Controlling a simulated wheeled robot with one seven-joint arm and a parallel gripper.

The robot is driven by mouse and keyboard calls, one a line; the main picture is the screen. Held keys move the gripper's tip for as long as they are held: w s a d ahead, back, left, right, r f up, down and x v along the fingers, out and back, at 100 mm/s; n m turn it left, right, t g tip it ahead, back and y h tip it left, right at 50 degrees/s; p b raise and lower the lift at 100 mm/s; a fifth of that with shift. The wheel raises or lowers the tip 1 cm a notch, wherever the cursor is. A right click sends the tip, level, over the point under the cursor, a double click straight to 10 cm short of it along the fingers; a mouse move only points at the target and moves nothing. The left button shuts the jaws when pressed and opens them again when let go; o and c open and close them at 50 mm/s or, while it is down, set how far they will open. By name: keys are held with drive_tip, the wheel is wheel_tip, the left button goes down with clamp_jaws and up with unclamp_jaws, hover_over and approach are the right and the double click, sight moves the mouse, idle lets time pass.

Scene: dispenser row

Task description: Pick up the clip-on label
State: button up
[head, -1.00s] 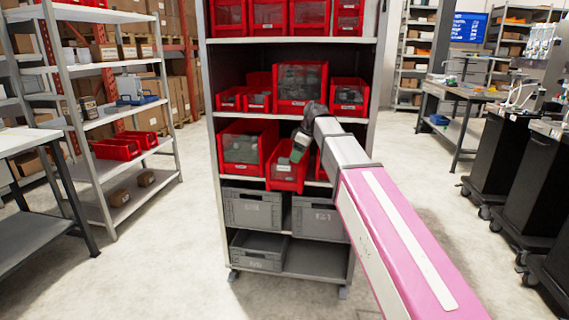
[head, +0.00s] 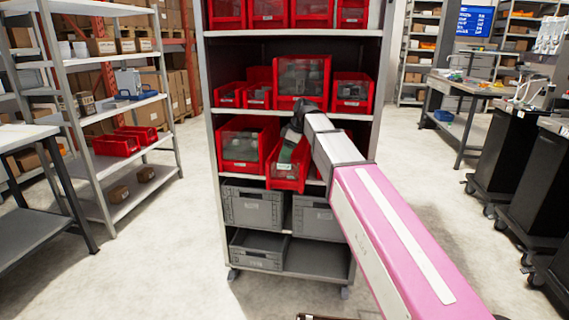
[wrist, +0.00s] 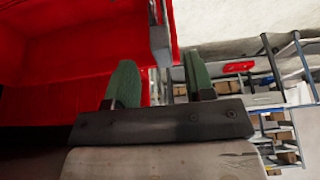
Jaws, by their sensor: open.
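A small pale label (head: 283,184) sits on the front of a red bin (head: 300,181) on the shelf rack's middle level. I take it to be the clip-on label, but it is too small to be sure. My gripper (head: 287,153) is over that bin's front opening, its green fingers pointing down. In the wrist view my gripper (wrist: 158,75) is open, with a gap between the green fingers. A red bin wall (wrist: 60,60) fills the left side there, and its edge reaches above the finger gap. I see nothing held. Whether the fingers touch the bin cannot be told.
Other red bins (head: 241,146) stand beside and above on the rack. A shelf unit (head: 120,110) is at the left, black carts (head: 503,150) at the right.

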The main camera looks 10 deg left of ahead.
sight(283, 162)
drive_tip(key=x, duration=0.5)
drive_tip(key=shift+s+d+f, duration=0.1)
drive_tip(key=shift+s+d, duration=0.1)
clamp_jaws()
